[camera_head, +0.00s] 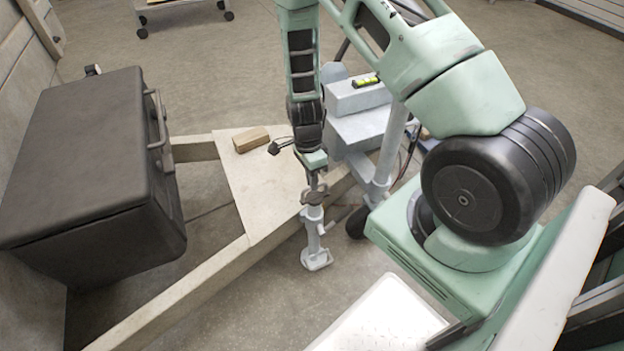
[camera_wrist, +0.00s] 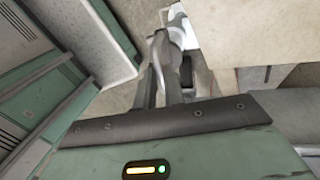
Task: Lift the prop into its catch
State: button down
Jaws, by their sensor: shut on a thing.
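The prop (camera_head: 313,232) is a light grey leg with a flat foot plate, standing upright beside the trailer's beam. I cannot tell whether its foot touches the floor. My gripper (camera_head: 316,182) points down at the prop's top end and is shut on it. In the wrist view the grey fingers (camera_wrist: 166,72) are close around a grey part, and a pale piece of the prop (camera_wrist: 179,28) shows beyond them. The catch is not clear to make out; it may lie at the bracket by the beam, partly hidden by my gripper.
A black box (camera_head: 90,150) stands on the frame at left. A wooden block (camera_head: 251,139) lies on the pale plate (camera_head: 262,185). A grey housing (camera_head: 355,130) with a yellow-green level (camera_head: 366,82) stands behind my gripper. A long beam (camera_head: 190,290) runs toward the front left.

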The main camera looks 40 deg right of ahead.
notch_tip(320, 180, up, 13)
jog(key=p, duration=1)
jog(key=shift+f, duration=0.1)
jog(key=c, duration=1.5)
grip_release()
jog(key=w+d+r+p, duration=0.1)
jog(key=w+r+p, duration=0.1)
jog(key=r, duration=1.5)
jog(key=shift+w+p, duration=0.4)
jog(key=shift+w, duration=0.25)
